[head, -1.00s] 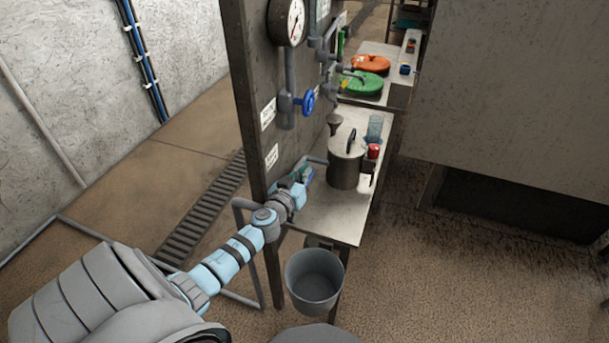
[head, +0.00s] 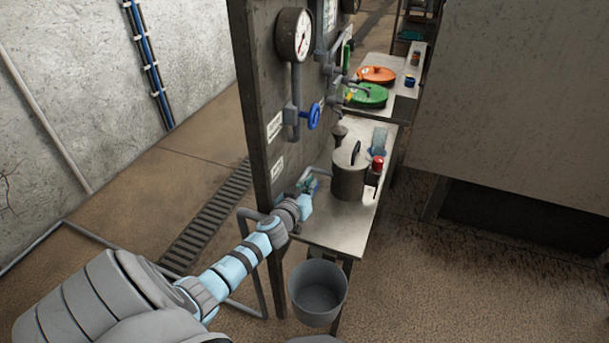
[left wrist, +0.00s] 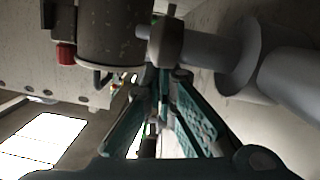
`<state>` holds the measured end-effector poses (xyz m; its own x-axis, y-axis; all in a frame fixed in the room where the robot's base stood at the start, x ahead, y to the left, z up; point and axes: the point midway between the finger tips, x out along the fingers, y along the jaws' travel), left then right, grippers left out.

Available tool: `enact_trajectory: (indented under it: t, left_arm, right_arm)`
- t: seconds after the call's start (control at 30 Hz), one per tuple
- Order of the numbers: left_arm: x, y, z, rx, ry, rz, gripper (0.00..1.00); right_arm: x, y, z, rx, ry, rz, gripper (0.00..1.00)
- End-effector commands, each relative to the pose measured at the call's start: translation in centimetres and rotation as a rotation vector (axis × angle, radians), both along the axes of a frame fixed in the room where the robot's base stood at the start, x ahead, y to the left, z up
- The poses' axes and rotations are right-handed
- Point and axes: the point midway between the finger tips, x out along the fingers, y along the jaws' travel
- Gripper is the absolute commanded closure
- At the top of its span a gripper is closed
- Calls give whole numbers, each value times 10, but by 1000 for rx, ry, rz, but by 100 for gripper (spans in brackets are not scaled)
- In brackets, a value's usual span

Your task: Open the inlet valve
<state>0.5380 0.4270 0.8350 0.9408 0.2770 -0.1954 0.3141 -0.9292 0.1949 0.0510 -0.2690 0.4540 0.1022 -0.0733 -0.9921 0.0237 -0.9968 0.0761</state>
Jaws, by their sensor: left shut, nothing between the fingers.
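A blue handwheel valve (head: 314,116) sits on a grey pipe on the side of the dark upright panel (head: 258,120). A label beside it is too small to read, so I cannot tell for sure that it is the inlet valve. My left gripper (head: 310,184) is below the handwheel and apart from it, low by the panel and left of the steel pot. In the left wrist view its teal fingers (left wrist: 160,78) come together with nothing between them. A grey pipe with a rounded fitting (left wrist: 166,42) shows just beyond the fingertips; contact is unclear. My right gripper is out of view.
A steel pot (head: 348,178) with a red-topped part (head: 377,163) stands on the metal bench (head: 335,233). A grey bucket (head: 317,290) is below its front edge. A round gauge (head: 294,34) is above the handwheel.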

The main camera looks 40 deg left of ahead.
Motion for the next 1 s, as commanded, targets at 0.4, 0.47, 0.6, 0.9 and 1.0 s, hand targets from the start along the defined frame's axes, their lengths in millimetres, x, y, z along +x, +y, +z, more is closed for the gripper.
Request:
enact_trajectory:
  t: [0.4,0.47,0.6,0.9,1.0]
  left_arm:
    - [-37,-13,49,4,-2,-19,100]
    - [-52,-17,53,3,-2,-19,100]
    - [-79,-25,59,3,-2,-18,100]
    - [-90,-28,64,1,-4,-16,100]
    - [-90,-28,64,1,-4,-16,100]
  right_arm:
    - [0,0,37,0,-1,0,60]
    - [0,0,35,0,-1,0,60]
    - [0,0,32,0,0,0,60]
    - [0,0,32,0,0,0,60]
    - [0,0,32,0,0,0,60]
